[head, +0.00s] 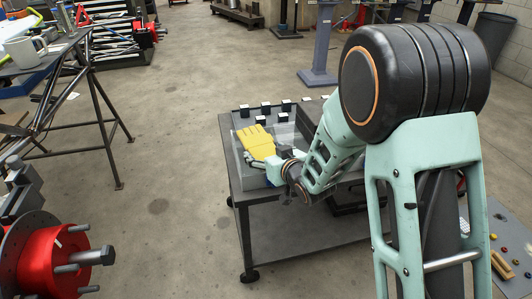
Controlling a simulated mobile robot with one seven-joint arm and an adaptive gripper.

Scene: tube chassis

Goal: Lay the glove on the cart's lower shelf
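The yellow glove (256,141) is at the upper level of the grey cart (241,190), over or in a grey tray-like area on its left side. My gripper (274,168) is at the near right side of the glove, close to its lower end. Its fingertips are small and partly hidden, so I cannot tell whether they are open or touch the glove. The cart's lower shelf (290,236) shows below the top, and its visible part is bare.
Several small dark blocks (266,108) line the cart's back edge. My arm covers the cart's right side. A black trestle table (75,60) with a white mug (24,52) stands at left. A red hub (45,255) is at lower left. The floor left of the cart is clear.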

